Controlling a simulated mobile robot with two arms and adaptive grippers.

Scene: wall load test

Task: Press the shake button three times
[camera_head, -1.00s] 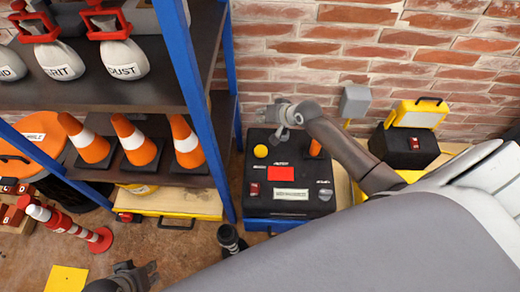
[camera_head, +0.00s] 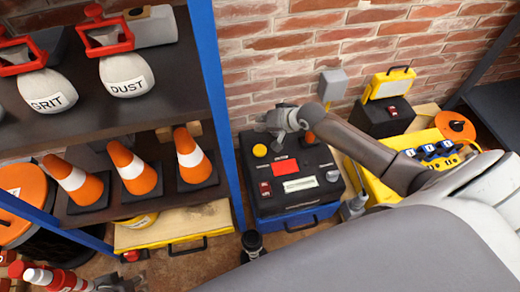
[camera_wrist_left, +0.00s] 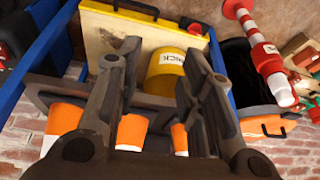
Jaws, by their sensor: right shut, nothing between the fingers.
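A black control box (camera_head: 302,207) on a blue base stands on the floor against the brick wall. Its top carries a yellow round button (camera_head: 259,150), an orange knob (camera_head: 309,137), a red plate (camera_head: 286,167), a white label and small switches. I cannot read which control is marked shake. My right gripper (camera_head: 268,132) is shut and empty above the box's back part, just behind and right of the yellow button; contact cannot be told. My left gripper (camera_head: 130,283) is low at the bottom left. In the left wrist view its fingers (camera_wrist_left: 162,50) are open and empty.
A blue-framed shelf (camera_head: 222,100) with orange cones (camera_head: 138,172) and sacks (camera_head: 127,80) stands left of the box. A yellow case (camera_head: 388,84) and a yellow unit (camera_head: 427,150) are to the right. A dark post (camera_head: 252,243) stands in front.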

